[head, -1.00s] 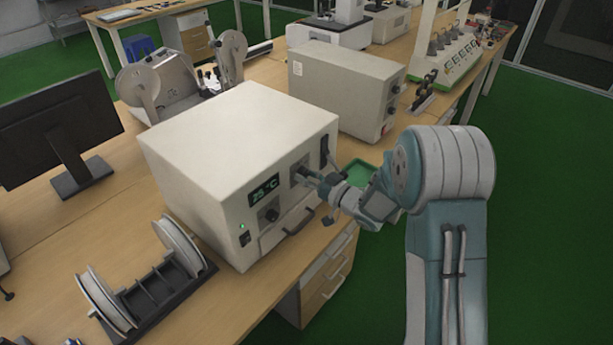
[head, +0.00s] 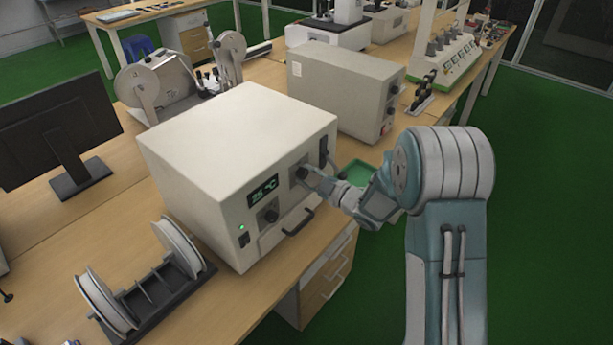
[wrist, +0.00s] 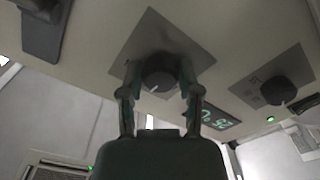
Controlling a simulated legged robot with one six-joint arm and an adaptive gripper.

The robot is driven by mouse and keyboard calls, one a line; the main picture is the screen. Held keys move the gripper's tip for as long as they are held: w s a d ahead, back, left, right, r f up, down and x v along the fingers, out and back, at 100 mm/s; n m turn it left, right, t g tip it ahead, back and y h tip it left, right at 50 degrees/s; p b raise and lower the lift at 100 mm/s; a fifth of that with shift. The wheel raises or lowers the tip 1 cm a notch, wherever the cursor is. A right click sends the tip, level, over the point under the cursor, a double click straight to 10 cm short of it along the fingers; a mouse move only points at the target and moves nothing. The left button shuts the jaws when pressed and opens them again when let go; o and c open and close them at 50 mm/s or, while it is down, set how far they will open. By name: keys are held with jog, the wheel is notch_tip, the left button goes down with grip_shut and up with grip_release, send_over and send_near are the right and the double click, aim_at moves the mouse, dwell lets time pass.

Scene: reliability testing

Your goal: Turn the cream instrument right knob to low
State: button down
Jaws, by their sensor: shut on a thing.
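The cream instrument (head: 225,150) is a boxy unit on the bench with a green-digit display (head: 263,190) on its front. Its right knob (wrist: 160,72), dark and round on a grey plate, sits between the two fingers of my gripper (wrist: 158,80) in the wrist view. The fingers are shut on it from both sides, and a pale pointer mark shows on its face. In the head view my gripper (head: 311,178) reaches the front panel and partly covers this knob. The left knob (head: 271,216) is free; it also shows in the wrist view (wrist: 279,90).
A dark handle (head: 298,222) is low on the front, and a dark latch (head: 324,150) is at its right edge. A second cream unit (head: 340,90) stands behind, with a green tray (head: 357,172) nearby. A spool holder (head: 150,290) lies front left.

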jog(key=n, duration=1.1)
jog(key=shift+s+f+n, duration=0.1)
jog(key=shift+n, duration=0.4)
jog(key=shift+f, duration=0.1)
jog(key=shift+c, duration=1.5)
grip_release()
jog(key=shift+a, duration=0.1)
jog(key=shift+r, duration=0.2)
